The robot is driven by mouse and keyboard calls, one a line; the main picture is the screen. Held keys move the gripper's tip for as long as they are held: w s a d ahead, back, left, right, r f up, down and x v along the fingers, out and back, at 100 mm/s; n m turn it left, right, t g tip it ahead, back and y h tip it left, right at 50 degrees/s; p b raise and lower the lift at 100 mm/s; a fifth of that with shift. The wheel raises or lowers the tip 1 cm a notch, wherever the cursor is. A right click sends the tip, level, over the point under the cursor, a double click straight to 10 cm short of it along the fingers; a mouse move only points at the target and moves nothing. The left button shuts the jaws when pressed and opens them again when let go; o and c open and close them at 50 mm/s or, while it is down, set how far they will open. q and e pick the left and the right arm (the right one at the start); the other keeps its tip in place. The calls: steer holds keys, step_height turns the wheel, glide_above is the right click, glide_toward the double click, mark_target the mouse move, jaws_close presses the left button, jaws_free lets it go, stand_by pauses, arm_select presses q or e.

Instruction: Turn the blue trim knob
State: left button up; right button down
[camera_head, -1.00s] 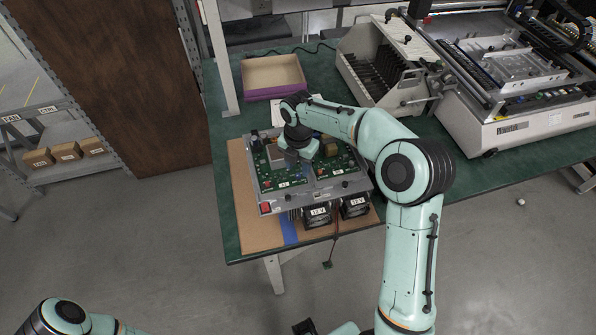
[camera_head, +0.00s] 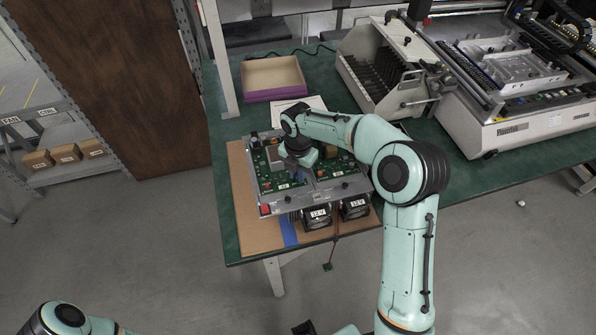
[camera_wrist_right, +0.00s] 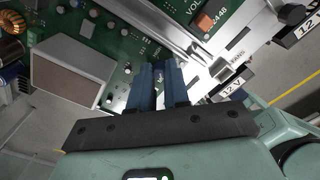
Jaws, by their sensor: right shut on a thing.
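The green circuit board (camera_head: 275,180) lies in a grey metal frame on the bench and also shows in the wrist view (camera_wrist_right: 105,15).
Two fans with 12 V labels (camera_head: 318,213) sit at the frame's front edge, with a red switch (camera_head: 265,210) at its left corner. In the wrist view a large grey block (camera_wrist_right: 70,75) and a copper coil (camera_wrist_right: 12,22) stand left of the fingers. A cardboard tray (camera_head: 273,77) lies behind.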

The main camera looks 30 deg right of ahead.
arm_select(q)
steer(key=shift+r, duration=0.1)
arm_select(e)
steer(key=shift+m, duration=0.3)
steer(key=m+p, duration=0.1)
steer(key=m, duration=0.1)
steer(key=shift+r+m, duration=0.1)
steer(key=shift+m, duration=0.3)
steer(key=m, duration=0.4)
steer(key=shift+m, duration=0.3)
steer(key=m, duration=0.4)
steer(key=shift+m+p, duration=0.3)
arm_select(q)
steer(key=shift+w+r, duration=0.55)
steer(key=shift+r, duration=0.35)
arm_select(e)
steer(key=m, duration=0.4)
steer(key=shift+m, duration=0.4)
steer(key=c, duration=1.1)
jaws_free()
